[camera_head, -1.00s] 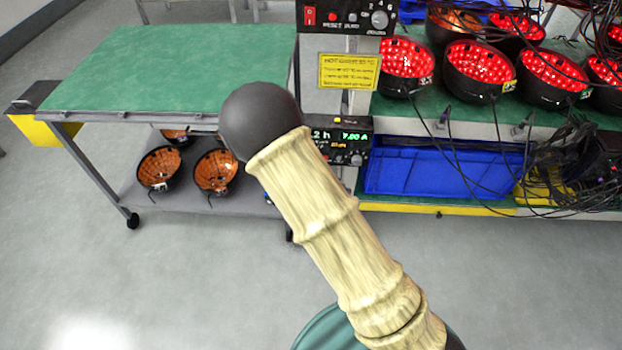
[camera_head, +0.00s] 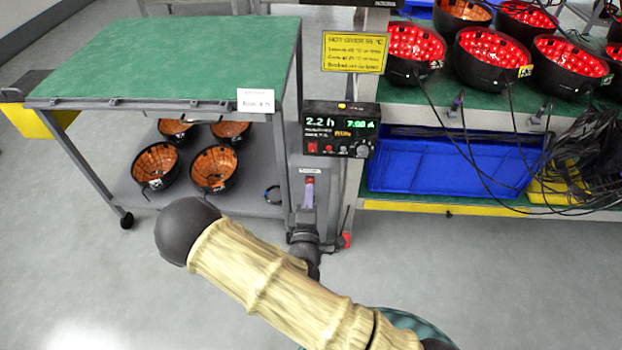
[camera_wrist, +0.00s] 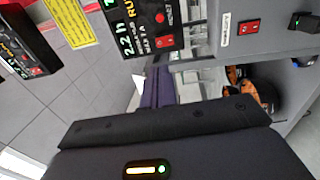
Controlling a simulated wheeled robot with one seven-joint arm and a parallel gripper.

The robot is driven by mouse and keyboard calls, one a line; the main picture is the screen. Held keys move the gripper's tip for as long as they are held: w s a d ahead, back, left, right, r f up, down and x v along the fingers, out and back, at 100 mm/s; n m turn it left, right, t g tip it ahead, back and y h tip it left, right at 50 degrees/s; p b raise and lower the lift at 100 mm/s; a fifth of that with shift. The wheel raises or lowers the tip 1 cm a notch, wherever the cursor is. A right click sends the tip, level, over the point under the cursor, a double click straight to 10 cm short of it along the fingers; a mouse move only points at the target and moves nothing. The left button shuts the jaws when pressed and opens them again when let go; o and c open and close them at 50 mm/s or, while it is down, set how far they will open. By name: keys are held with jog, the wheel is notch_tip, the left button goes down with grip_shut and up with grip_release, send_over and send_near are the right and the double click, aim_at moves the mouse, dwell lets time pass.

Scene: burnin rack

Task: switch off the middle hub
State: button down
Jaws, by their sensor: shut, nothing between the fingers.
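A black control box (camera_head: 340,130) with a green "2.2 h" and "7.00 A" display hangs on the grey post; it also shows, rotated, at the top of the wrist view (camera_wrist: 150,25). It carries a red rocker (camera_head: 313,148). Below it, a labelled red switch (camera_head: 310,181) sits on a grey panel; this switch also shows in the wrist view (camera_wrist: 249,27). My gripper (camera_head: 308,192), with purplish fingers, is shut and empty, in front of the grey panel and below the box. The fingers (camera_wrist: 156,86) point toward the box's lower area; contact cannot be told. Which unit is the middle hub is unclear.
A yellow warning sign (camera_head: 355,52) hangs above the box. A green-topped cart (camera_head: 180,60) with several orange-lined bowls stands at left. At right, a rack holds red-lit bowls (camera_head: 490,58), loose cables and a blue bin (camera_head: 450,165). The floor in front is clear.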

aim_at(314, 146)
jog(key=w, duration=0.4)
jog(key=w+r, duration=0.1)
jog(key=w, duration=0.3)
jog(key=w+b, duration=0.1)
jog(key=w, duration=0.4)
jog(key=shift+d+r, duration=0.25)
